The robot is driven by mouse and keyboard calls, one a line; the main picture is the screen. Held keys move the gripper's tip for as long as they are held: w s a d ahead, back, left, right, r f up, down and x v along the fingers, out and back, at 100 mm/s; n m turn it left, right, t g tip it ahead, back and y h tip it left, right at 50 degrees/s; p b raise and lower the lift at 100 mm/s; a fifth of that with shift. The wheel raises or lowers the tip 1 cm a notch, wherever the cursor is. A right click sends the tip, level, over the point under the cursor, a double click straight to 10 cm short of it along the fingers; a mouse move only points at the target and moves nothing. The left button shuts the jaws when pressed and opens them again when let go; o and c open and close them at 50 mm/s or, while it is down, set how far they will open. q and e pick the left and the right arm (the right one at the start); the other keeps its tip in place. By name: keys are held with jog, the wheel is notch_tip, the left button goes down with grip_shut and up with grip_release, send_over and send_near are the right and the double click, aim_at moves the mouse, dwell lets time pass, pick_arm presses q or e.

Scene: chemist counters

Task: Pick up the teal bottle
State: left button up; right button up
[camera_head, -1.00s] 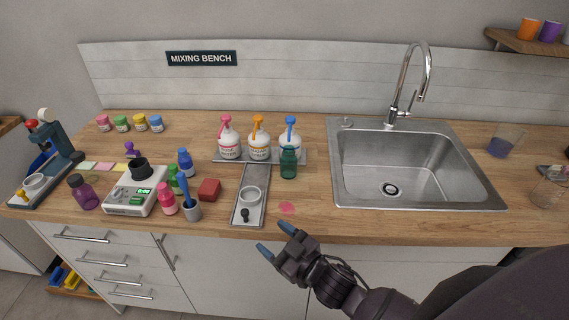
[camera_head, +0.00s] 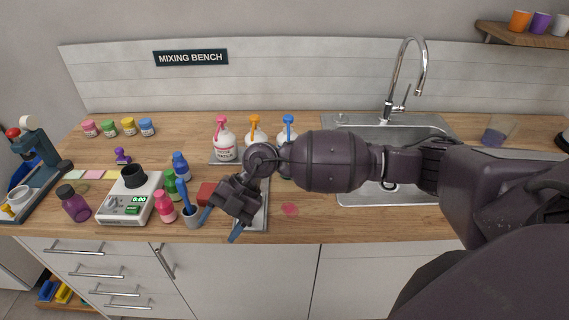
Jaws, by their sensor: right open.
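The teal bottle stood in front of the blue-pump bottle (camera_head: 289,133) a second ago. My right forearm now covers that spot, so I cannot clearly make out the bottle. My right gripper (camera_head: 221,224) is open and empty. Its blue fingertips point down and left over the counter's front, left of where the teal bottle stood. One fingertip is near the grey cup with the blue tool (camera_head: 193,216). My left gripper is not in view.
A red block (camera_head: 207,193) and a grey tray (camera_head: 261,219) lie close to my right gripper. Pink (camera_head: 165,207), blue and green bottles and a scale (camera_head: 127,204) stand left. Pump bottles (camera_head: 224,142) line the back. The sink (camera_head: 410,196) is right, partly behind my arm.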

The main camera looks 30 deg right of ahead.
jog(key=w+d+r+m+t+h, duration=0.1)
jog(key=w+d+r+m+h, duration=0.2)
jog(key=d, duration=0.4)
jog(key=w+d+r+t+h, duration=0.1)
jog(key=w+d+r+h, duration=0.3)
jog(key=w+d+h, duration=0.3)
jog(key=w+d+r+m+t+h, duration=0.1)
jog(key=w+d+r+m+h, duration=0.15)
jog(key=d, duration=0.55)
jog(key=p+x, duration=0.1)
jog(key=x, duration=0.9)
jog(key=shift+w+d+n, duration=0.3)
jog(key=shift+d+n, duration=0.05)
jog(key=shift+d, duration=0.05)
jog(key=shift+r+h, duration=0.1)
jog(key=shift+h, duration=0.15)
grip_shut()
